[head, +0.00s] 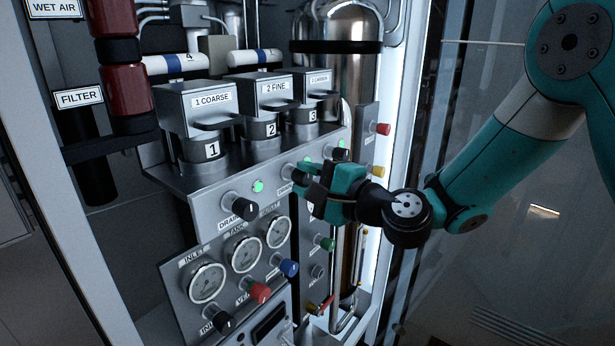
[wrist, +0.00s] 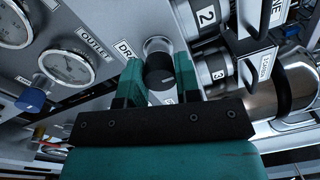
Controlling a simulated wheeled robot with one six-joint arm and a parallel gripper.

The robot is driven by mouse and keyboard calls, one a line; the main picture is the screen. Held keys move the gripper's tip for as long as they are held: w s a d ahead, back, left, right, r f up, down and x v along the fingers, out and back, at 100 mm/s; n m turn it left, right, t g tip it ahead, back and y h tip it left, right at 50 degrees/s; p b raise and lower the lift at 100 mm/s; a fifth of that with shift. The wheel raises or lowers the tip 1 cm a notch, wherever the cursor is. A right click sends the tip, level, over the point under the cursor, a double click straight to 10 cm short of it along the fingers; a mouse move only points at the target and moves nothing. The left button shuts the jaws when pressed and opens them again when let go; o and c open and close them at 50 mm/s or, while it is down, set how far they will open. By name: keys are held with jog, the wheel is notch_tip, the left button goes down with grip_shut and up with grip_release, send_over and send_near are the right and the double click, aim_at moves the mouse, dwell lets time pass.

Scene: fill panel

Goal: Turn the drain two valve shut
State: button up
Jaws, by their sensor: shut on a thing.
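My gripper (head: 308,180) is at the middle of the sloping panel, below the filter marked 2. In the wrist view its two teal fingers (wrist: 158,82) are shut on a black round knob (wrist: 159,68), one on each side. A label beginning "DR" (wrist: 124,50) is beside this knob, and its number is hidden. In the head view the fingers mostly cover the held knob. Its place in the row fits the drain two valve. A white mark shows on the knob's face, but I cannot tell how far it is turned.
Another black drain knob (head: 237,207) is to the left, beside a lit green lamp (head: 258,186). Three gauges, including the inlet gauge (head: 207,283), sit below, with a red knob (head: 260,292) and a blue knob (head: 289,268). Filter housings (head: 210,150) overhang the panel closely. Free space lies right of the cabinet.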

jog(key=o, duration=0.9)
jog(key=shift+d, duration=0.1)
jog(key=shift+s+d+f+b, duration=0.15)
jog(key=shift+s+d+b, duration=0.1)
jog(key=shift+b, duration=0.15)
jog(key=shift+b+v, duration=6.15)
jog(key=shift+v, duration=2.15)
